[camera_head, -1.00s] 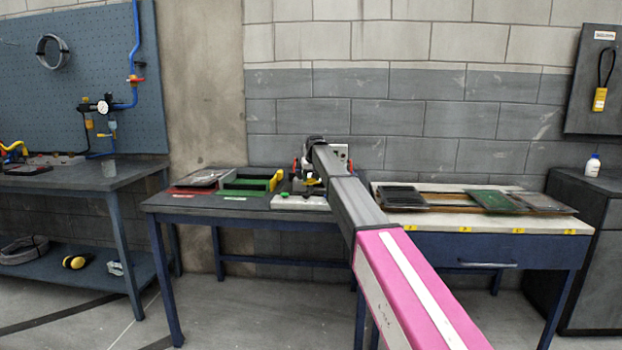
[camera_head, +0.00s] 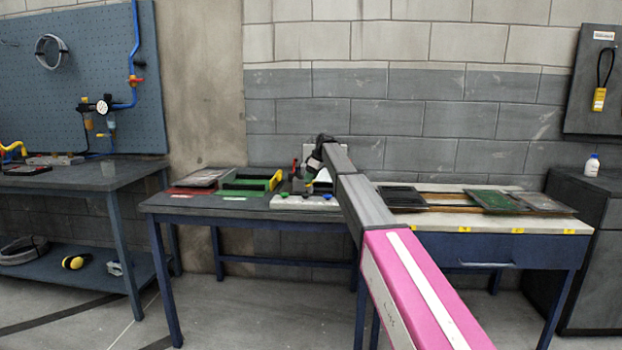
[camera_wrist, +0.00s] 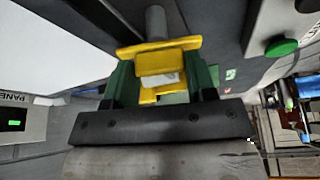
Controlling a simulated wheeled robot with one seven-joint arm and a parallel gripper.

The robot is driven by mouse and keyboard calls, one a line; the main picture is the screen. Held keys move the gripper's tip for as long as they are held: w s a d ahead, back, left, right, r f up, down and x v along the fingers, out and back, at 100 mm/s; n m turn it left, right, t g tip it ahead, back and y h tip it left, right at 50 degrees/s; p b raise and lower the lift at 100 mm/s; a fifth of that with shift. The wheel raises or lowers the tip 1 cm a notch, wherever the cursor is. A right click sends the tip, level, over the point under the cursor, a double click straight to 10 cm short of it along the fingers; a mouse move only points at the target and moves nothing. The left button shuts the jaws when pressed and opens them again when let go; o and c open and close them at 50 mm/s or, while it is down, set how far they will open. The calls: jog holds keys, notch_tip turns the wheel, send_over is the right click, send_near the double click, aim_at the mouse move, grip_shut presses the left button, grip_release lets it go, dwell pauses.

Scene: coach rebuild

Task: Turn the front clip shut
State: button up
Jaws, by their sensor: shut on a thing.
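In the wrist view a yellow clip (camera_wrist: 160,62) with a crossbar sits between the two green-sided fingers of my gripper (camera_wrist: 158,80). The gripper is shut on the clip. A grey cylinder (camera_wrist: 155,22) rises just beyond the crossbar. The fingers hide part of the clip, and its exact angle is hard to tell. In the head view my gripper (camera_head: 312,180) is at the back of the middle table, behind a white block, small and partly hidden by my arm.
The white block (camera_head: 300,203) has green and blue knobs; a green knob (camera_wrist: 281,47) shows in the wrist view. Left of it are a green and yellow holder (camera_head: 250,184) and a red tray (camera_head: 186,191). Dark panels (camera_head: 402,197) lie on the right bench.

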jog(key=shift+w+n+g, duration=0.1)
jog(key=shift+n+g, duration=0.5)
jog(key=shift+n, duration=0.8)
jog(key=o, duration=0.9)
jog(key=shift+o, duration=0.2)
jog(key=shift+r, duration=0.1)
jog(key=v, duration=1)
jog(key=shift+d+r, duration=0.25)
jog(key=shift+r, duration=0.05)
